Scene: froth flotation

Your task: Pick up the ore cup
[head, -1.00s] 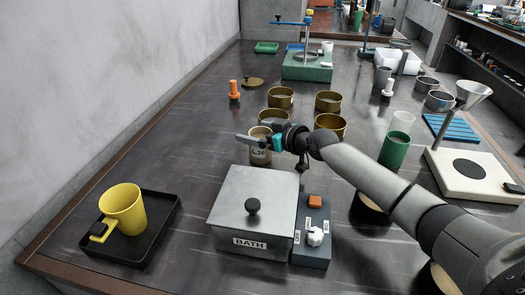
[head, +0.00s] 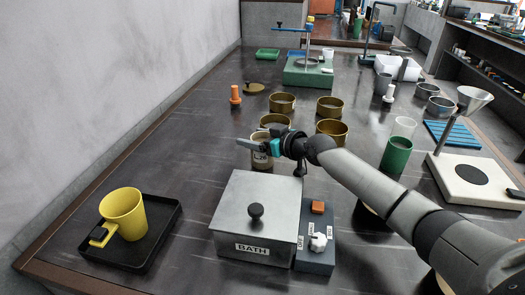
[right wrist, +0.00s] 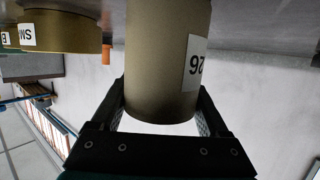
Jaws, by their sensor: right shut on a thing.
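A brass-coloured cup with a white label reading "26" (right wrist: 165,60) stands between the jaws of my right gripper in the right wrist view. In the head view this labelled cup (head: 261,160) is just behind the metal bath box, its upper part largely covered by the gripper. My right gripper (head: 258,146) comes in from the right and is shut on the cup, one finger on each side. The cup looks upright at table level; its base is cut off in the wrist view, so I cannot tell whether it touches the table. My left gripper is out of view.
The lidded bath box (head: 232,215) and its control block (head: 317,255) are in front. A yellow mug (head: 123,213) sits in a black tray (head: 160,235) at left. Several brass bowls (head: 330,106) stand behind, a green cup (head: 396,155) to the right. The table's left side is mostly clear.

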